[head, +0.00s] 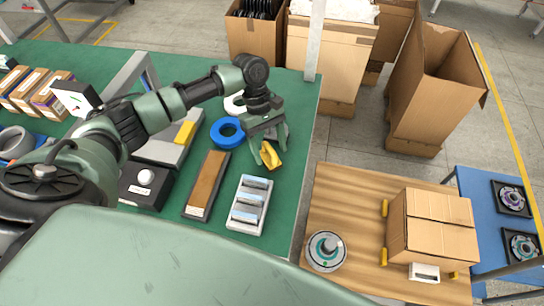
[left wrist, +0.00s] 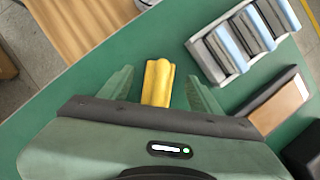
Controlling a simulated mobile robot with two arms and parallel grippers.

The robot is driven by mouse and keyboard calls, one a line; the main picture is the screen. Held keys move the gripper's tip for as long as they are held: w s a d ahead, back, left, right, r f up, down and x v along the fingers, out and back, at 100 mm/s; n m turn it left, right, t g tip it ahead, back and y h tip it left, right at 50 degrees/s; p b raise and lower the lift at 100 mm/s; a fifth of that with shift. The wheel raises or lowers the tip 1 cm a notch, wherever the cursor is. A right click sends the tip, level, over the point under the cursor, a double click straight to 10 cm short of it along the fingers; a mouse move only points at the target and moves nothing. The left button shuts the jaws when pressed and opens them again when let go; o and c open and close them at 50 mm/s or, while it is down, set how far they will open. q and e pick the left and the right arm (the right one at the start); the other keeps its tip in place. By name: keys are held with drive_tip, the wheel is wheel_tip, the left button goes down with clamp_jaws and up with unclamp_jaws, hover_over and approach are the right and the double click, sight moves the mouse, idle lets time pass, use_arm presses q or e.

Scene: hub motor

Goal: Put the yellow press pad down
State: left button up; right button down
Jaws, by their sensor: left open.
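The yellow press pad (head: 270,155) is at the right part of the green table, just below my left gripper (head: 271,147). In the left wrist view the pad (left wrist: 158,83) lies between the two green fingers of my left gripper (left wrist: 161,86). The fingers are spread, with green tabletop showing on both sides of the pad. The pad looks to be on the table, but its underside is hidden. My right gripper is not in view.
A white tray with grey-blue parts (head: 249,205), a brown-topped block (head: 207,184) and a blue ring (head: 227,133) are nearby on the green table (head: 282,205). A wooden table (head: 345,195) with a carton (head: 433,226) stands to the right. Open cartons (head: 430,85) stand behind.

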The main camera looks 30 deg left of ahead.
use_arm(q)
drive_tip(key=b+v, duration=0.1)
drive_tip(key=v, duration=0.8)
